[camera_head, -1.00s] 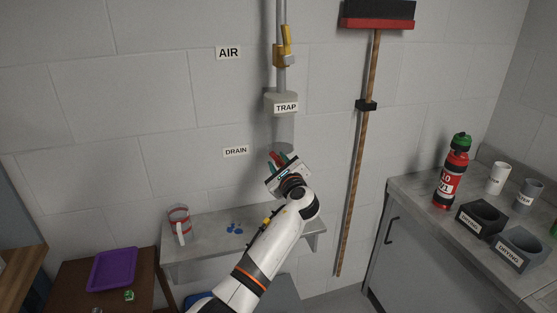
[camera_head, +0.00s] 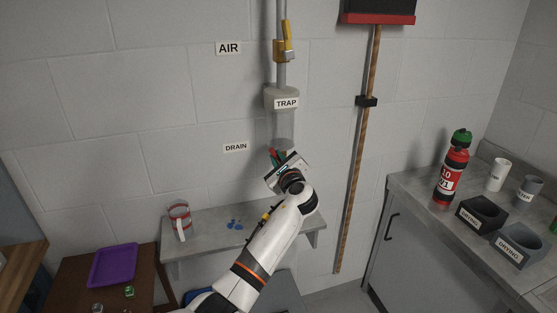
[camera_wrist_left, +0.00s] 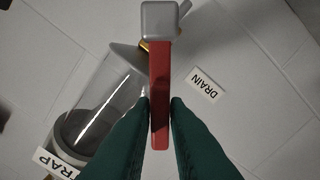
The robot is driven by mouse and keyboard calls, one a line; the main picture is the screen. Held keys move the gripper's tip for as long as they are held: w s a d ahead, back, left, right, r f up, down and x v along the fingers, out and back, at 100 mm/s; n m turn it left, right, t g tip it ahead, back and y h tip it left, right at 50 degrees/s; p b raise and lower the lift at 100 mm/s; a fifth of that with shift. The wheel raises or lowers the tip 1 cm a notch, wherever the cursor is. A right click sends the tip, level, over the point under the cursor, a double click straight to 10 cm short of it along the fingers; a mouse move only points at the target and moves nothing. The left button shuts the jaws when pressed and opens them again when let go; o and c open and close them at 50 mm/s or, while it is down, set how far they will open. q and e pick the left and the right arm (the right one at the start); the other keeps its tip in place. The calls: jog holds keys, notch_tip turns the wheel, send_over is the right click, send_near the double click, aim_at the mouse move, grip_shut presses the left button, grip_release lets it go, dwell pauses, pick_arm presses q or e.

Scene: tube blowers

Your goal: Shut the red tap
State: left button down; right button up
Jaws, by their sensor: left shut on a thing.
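The red tap's lever (camera_wrist_left: 160,75) runs straight down the left wrist view from a grey block (camera_wrist_left: 160,20). It lies at a slant to the clear bowl of the trap (camera_wrist_left: 105,95). My left gripper (camera_wrist_left: 160,110) has its two green fingers shut on the lever, one on each side, near its free end. In the head view my left gripper (camera_head: 278,160) is just below the trap (camera_head: 283,97), and a bit of red (camera_head: 272,152) shows at its fingers. The gripper hides most of the tap there. My right gripper is out of view.
A yellow tap (camera_head: 286,45) is on the pipe above the trap. A grey shelf (camera_head: 205,222) with a striped mug (camera_head: 179,220) is below. A broom (camera_head: 362,150) hangs at the right, beside a counter with a red bottle (camera_head: 452,175).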

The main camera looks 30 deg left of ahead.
pick_arm(q)
jog(key=shift+s+a+f+n+b, duration=0.3)
jog(key=shift+f+n+b, duration=0.55)
jog(key=shift+n+b, duration=0.95)
jog(key=shift+s+a+f+n+b, duration=0.25)
jog(key=shift+f+n+b, duration=0.65)
jog(key=shift+n+b, duration=0.9)
jog(key=shift+s+a+f+n+b, duration=0.15)
jog(key=shift+s+f+n+b, duration=0.2)
jog(key=shift+f+n+b, duration=1)
jog(key=shift+r+n+b, duration=0.25)
jog(key=shift+r+b, duration=0.25)
jog(key=shift+b, duration=0.15)
jog(key=c, duration=1.5)
grip_release()
jog(key=b+v, duration=0.2)
jog(key=v, duration=1)
